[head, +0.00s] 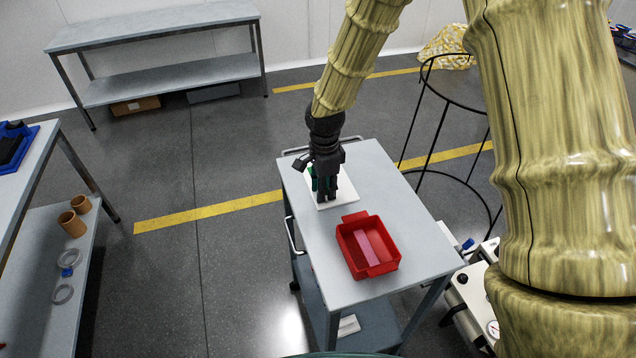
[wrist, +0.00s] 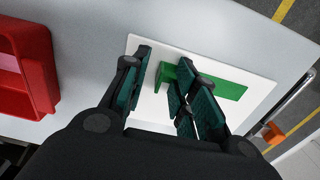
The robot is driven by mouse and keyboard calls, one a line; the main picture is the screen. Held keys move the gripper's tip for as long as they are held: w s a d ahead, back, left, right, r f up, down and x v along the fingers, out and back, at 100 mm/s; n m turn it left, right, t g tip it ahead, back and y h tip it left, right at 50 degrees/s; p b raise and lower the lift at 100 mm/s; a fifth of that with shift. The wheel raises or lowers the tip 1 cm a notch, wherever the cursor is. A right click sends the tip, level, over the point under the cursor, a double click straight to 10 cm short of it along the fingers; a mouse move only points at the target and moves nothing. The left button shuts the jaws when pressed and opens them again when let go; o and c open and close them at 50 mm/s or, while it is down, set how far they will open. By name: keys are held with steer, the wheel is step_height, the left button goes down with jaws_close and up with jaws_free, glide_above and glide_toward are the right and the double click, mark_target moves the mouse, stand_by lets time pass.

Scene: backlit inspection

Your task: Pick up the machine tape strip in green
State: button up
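A sliver of the strip (head: 312,171) shows beside my gripper in the head view. My gripper (wrist: 166,63) points down over the plate, its dark fingers with teal pads spread apart. The strip's left end lies in the gap between the fingers, and the right-hand fingers cover part of its middle. I cannot tell how far the fingertips are above the plate. My gripper (head: 326,192) hides much of the strip in the head view.
The plate sits on a grey cart top (head: 300,218). A red bin (head: 391,268) with a pink strip (head: 366,248) inside stands on the cart's near part. A wire frame stand (head: 428,135) is right of the cart. A shelf with brown cups (head: 71,224) is at left.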

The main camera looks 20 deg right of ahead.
jaws_close()
steer(key=shift+r, duration=0.2)
